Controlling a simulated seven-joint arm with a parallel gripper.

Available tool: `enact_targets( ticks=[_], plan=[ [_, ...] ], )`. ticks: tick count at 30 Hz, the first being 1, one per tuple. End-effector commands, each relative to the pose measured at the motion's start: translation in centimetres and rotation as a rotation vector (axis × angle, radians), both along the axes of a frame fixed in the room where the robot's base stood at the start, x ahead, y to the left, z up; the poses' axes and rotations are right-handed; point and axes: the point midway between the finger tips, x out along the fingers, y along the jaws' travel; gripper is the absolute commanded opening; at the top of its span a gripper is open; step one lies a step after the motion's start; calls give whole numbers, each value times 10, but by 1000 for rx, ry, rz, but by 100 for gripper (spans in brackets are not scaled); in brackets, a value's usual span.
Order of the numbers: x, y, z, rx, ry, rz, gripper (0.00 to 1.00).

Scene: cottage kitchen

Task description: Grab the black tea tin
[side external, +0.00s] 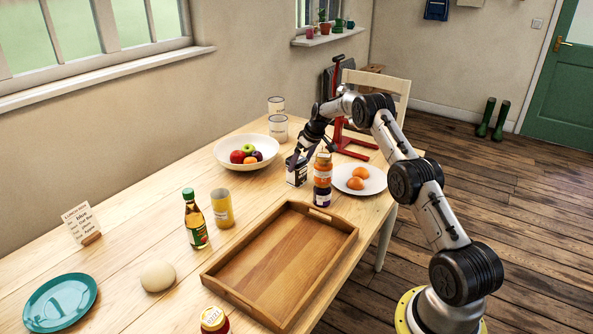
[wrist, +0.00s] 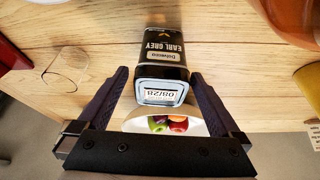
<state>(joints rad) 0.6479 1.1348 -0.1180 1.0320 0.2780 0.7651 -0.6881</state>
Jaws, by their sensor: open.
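The black tea tin (side external: 297,172) stands on the wooden table between the fruit bowl and the stacked jars. In the wrist view the tin (wrist: 164,52) shows an "EARL GREY" label, upside down in the picture, and a pale end marked 08/28. My gripper (side external: 303,153) is at the tin's upper part in the side view, partly hiding it. In the wrist view my gripper (wrist: 160,76) is open, with one finger on each side of the tin and a visible gap near each. The tin's contact with the table is hard to see.
Two stacked jars (side external: 323,180) stand close to the tin's right. A white fruit bowl (side external: 230,160) is behind left, a plate with oranges (side external: 374,185) right. A wooden tray (side external: 250,284) lies in front. A red stand (side external: 338,100) rises behind.

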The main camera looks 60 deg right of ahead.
Motion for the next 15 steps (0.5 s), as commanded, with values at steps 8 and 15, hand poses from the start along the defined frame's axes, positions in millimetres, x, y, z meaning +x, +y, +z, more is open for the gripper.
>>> enact_targets(
  ticks=[8,15],
  plan=[
    [16,1,-33,2,3,1,100],
    [19,0,-39,0,1,0,100]
  ],
)
